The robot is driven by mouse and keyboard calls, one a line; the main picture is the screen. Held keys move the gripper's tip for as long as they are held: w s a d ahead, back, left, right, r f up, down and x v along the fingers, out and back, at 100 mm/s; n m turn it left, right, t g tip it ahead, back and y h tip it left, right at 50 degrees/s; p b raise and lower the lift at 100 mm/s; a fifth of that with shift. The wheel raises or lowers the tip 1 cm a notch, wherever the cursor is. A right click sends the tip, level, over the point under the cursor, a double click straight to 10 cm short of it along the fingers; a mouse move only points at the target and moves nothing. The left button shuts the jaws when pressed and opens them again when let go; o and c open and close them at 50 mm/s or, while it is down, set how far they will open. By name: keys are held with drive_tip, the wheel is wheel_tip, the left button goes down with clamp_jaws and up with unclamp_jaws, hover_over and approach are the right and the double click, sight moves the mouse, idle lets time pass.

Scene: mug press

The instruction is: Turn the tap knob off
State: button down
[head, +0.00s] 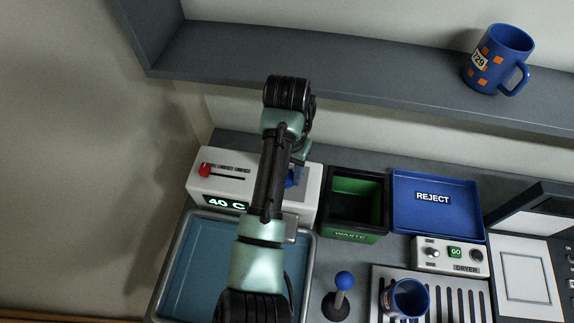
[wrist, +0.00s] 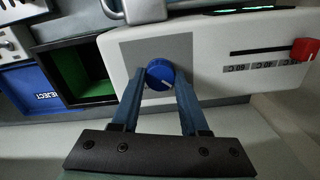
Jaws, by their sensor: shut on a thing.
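The tap knob (wrist: 160,74) is a round blue knob with a pale pointer line, on a grey plate on the white tap box (wrist: 209,56). In the wrist view my gripper (wrist: 161,77) has its two blue fingers on either side of the knob, shut on it. In the head view my arm covers most of the knob and the fingers; the white box (head: 227,183) shows with a red slider (head: 205,169) and a "40 C" display (head: 226,203).
A basin (head: 196,262) lies in front of the box. Right of it are a green-lined waste bin (head: 352,210), a blue reject tray (head: 437,226), a dryer panel (head: 449,256), a blue-knobbed lever (head: 344,281) and a mug (head: 407,298) on a rack. Another mug (head: 498,58) stands on the shelf.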

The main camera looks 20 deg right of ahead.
drive_tip(key=shift+n, duration=0.3)
drive_tip(key=shift+c, duration=2.1)
unclamp_jaws()
wheel_tip(320, 180, up, 13)
drive_tip(key=p, duration=0.5)
drive_tip(key=shift+p, duration=0.4)
